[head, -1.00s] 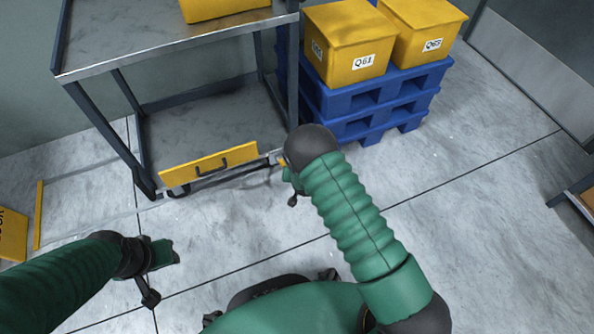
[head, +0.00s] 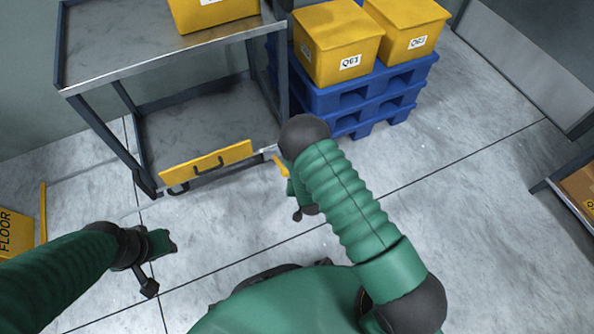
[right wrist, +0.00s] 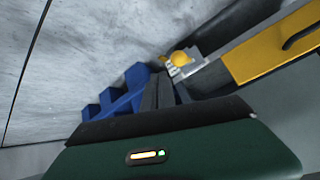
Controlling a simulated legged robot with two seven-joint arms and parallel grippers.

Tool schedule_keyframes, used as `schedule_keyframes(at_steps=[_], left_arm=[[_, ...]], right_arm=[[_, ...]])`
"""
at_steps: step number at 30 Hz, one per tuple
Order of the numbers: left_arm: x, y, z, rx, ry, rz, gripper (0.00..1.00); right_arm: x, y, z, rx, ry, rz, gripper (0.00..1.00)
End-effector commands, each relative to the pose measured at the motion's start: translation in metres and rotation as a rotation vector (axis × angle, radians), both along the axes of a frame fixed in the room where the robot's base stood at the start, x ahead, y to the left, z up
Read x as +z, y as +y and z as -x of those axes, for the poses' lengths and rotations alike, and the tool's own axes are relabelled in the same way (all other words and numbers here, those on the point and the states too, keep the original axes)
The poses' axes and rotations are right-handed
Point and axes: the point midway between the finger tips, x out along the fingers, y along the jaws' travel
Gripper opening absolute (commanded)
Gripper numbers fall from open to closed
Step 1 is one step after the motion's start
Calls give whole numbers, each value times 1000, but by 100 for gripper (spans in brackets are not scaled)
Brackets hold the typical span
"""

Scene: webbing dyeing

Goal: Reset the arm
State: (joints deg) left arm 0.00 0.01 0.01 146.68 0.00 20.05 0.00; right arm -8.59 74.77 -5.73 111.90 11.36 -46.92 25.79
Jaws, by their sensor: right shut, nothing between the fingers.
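My right arm (head: 345,195) reaches forward over the floor in the head view, bent at a dark joint. Its gripper is mostly hidden behind the arm there. In the right wrist view my right gripper (right wrist: 166,90) is shut, with its dark fingers together and nothing between them. My left arm (head: 60,268) comes in from the left, low over the floor. My left gripper (head: 165,242) hangs over bare floor; its fingers are too small and dark to tell open from shut.
A metal cart (head: 170,67) with a yellow front panel (head: 207,160) stands ahead. A yellow bin is on its top. Blue pallets (head: 350,100) carry yellow bins (head: 338,48) to its right. A shelf edge is at far right. Floor (head: 470,220) at right is clear.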

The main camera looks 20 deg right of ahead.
Motion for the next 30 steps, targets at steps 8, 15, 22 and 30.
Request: schedule_keyframes(at_steps=[8,15,22,30], left_arm=[[1,0,0,0,0,0,36],[2,0,0,0,0,0,36],[3,0,0,0,0,0,36],[5,0,0,0,0,0,36]], right_arm=[[20,3,-5,11,21,-2,0],[144,18,19,141,209,-5,0],[232,24,93,307,373,25,0],[287,20,181,451,509,81,0]])
